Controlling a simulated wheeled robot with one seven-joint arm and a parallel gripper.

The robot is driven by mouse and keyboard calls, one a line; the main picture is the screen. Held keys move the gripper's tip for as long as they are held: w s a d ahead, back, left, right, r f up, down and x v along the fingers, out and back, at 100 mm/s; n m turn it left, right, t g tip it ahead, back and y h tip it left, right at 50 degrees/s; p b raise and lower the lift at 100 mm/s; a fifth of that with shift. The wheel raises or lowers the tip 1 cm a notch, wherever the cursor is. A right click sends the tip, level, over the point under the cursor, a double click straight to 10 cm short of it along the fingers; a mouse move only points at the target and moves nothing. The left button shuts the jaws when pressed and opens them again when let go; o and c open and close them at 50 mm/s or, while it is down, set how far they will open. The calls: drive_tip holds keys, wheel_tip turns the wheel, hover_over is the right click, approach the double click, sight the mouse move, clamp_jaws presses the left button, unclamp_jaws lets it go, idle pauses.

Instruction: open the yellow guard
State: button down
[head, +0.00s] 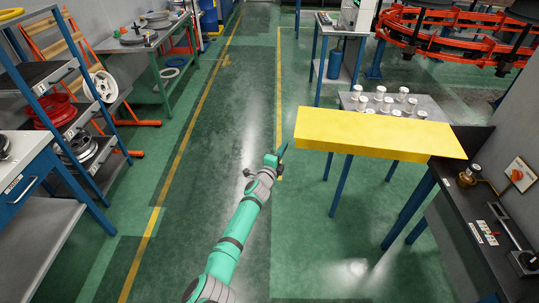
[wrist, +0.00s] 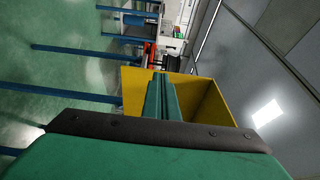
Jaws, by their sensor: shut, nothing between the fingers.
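The yellow guard (head: 375,134) is a long flat yellow panel in the head view, to the right of my arm. It lies roughly level in front of a grey table with white cylindrical parts. My gripper (head: 282,155) is near the guard's left end, with a visible gap in the head view. In the wrist view the guard (wrist: 205,97) stands as a yellow box-like shape behind my shut fingers (wrist: 160,97), which overlap it. I cannot tell whether they touch it. Nothing is between the fingers.
A dark bench (head: 490,215) with a red switch (head: 517,175) is at the right. White parts (head: 381,92) stand on the table behind the guard. A shelf rack with wheels (head: 53,112) is at the left. The green floor (head: 215,150) left of my arm is clear.

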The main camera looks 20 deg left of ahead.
drive_tip(key=shift+s+a, duration=1.7)
drive_tip(key=shift+s, duration=0.9)
drive_tip(key=s+d+n+t+h, duration=0.1)
drive_tip(key=s+d+n, duration=0.15)
drive_tip(key=d, duration=1.05)
drive_tip(key=s+d+n+t+h, duration=0.15)
drive_tip(key=d+n, duration=0.25)
drive_tip(key=d, duration=0.8)
drive_tip(key=s+d+f+n+y, duration=0.25)
drive_tip(key=s+d+n, duration=0.45)
drive_tip(key=s+d, duration=0.65)
drive_tip(key=s+f+n+g+y, duration=0.1)
drive_tip(key=s+f+n, duration=0.15)
drive_tip(key=s, duration=1.05)
drive_tip(key=s+f+n+g+y, duration=0.1)
drive_tip(key=s+n+g, duration=0.15)
drive_tip(key=s, duration=1.05)
drive_tip(key=s+a+r, duration=0.3)
drive_tip(key=s+a, duration=0.1)
drive_tip(key=s, duration=0.5)
drive_tip(key=s+a+r+g+h, duration=0.1)
drive_tip(key=s+a+r, duration=0.2)
drive_tip(key=s, duration=0.7)
drive_tip(key=shift+a+g, duration=0.3)
drive_tip(key=shift+a, duration=0.75)
